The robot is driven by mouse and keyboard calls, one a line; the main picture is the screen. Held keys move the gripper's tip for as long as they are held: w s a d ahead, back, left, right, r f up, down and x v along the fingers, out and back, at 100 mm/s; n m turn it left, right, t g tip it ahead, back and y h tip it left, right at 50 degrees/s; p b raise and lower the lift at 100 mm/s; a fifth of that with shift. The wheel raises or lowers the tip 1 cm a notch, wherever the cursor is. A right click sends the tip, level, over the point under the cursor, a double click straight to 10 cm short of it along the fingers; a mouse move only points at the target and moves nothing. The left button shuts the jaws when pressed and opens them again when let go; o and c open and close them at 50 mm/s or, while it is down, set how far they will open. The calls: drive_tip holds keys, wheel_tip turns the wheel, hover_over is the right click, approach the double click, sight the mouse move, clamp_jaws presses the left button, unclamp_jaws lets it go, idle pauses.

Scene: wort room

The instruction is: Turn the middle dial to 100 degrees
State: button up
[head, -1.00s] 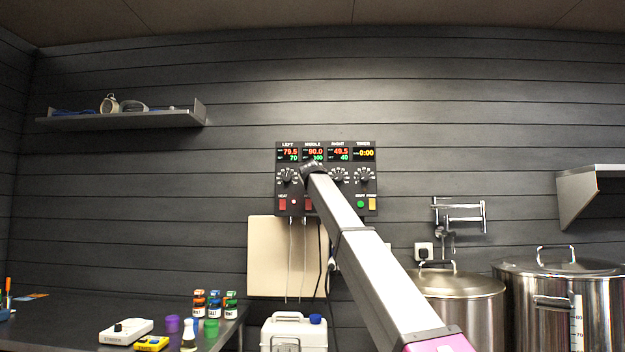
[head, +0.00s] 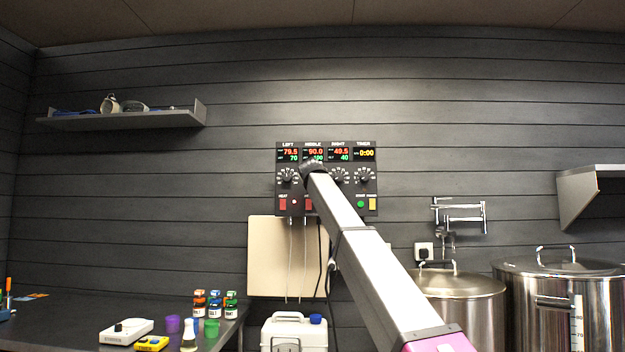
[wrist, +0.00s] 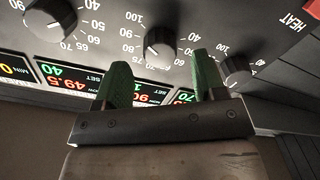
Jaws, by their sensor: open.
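The control panel (head: 282,208) hangs on the wall with LEFT, MIDDLE, RIGHT and TIMER displays above their dials. My gripper (head: 312,167) is in front of the middle column and hides the middle dial in the head view. In the wrist view the middle dial (wrist: 160,42) is a dark knob with a pale pointer line and a numbered scale. My gripper (wrist: 160,60) is open, with green fingers on either side of a gap just short of that dial. I cannot tell whether they touch it. The middle display (head: 313,151) shows 90.0 in red; its green set number is partly hidden.
The left dial (wrist: 237,72) and right dial (wrist: 48,18) sit close on either side. Red HEAT switches (head: 282,204) are below the dials. Cables hang under the panel before a pale board (head: 268,255). Steel pots (head: 458,285) stand at right.

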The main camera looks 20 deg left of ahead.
drive_tip(key=v, duration=0.8)
drive_tip(key=shift+s, duration=0.15)
